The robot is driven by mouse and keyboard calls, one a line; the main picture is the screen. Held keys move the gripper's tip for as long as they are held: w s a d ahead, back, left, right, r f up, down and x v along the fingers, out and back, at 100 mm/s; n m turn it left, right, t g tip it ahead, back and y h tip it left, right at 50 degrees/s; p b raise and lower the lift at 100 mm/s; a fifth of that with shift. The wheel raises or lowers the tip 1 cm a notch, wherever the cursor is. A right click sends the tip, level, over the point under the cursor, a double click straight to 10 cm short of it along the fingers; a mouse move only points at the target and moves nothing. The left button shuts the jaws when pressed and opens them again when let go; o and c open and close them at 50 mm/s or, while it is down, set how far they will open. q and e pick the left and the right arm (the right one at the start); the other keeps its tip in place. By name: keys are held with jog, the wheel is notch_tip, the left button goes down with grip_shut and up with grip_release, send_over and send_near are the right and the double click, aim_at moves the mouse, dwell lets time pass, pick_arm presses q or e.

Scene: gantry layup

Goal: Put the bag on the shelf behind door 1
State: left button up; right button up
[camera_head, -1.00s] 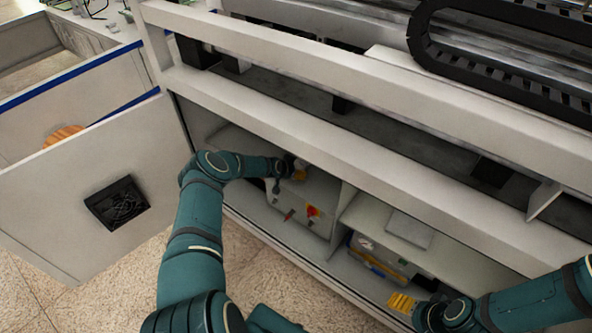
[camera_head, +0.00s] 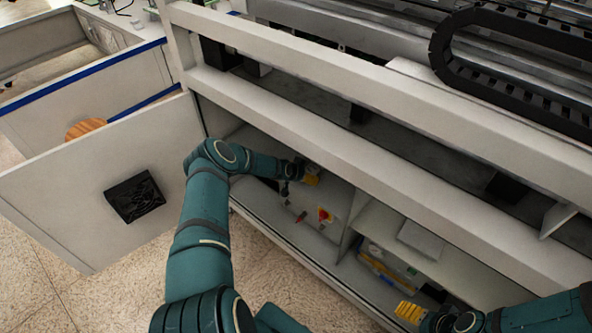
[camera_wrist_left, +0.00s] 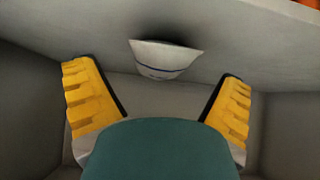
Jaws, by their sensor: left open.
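A small white bag (camera_wrist_left: 165,60) with a dark line across it lies on a pale grey surface in the left wrist view. It is ahead of and between the fingers of my left gripper (camera_wrist_left: 158,105), apart from both. The gripper is open. In the head view my left gripper (camera_head: 311,177) reaches into the left cabinet bay, and I cannot make out the bag there. The open door (camera_head: 70,190), with a black fan (camera_head: 135,197), stands left of that bay; no number is readable. My right gripper (camera_head: 410,312) is low at the right bay; its jaw opening is unclear.
A red and yellow switch (camera_head: 325,215) is on the grey box below my left gripper. A divider (camera_head: 352,222) separates the bays. The right bay holds a light shelf (camera_head: 420,240) with several items below. A long beam (camera_head: 380,165) runs above the opening.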

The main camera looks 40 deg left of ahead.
pick_arm(q)
jog(key=p+v, duration=0.2)
jog(key=v, duration=0.6)
jog(key=shift+s+r, duration=0.2)
jog(key=shift+r, duration=0.1)
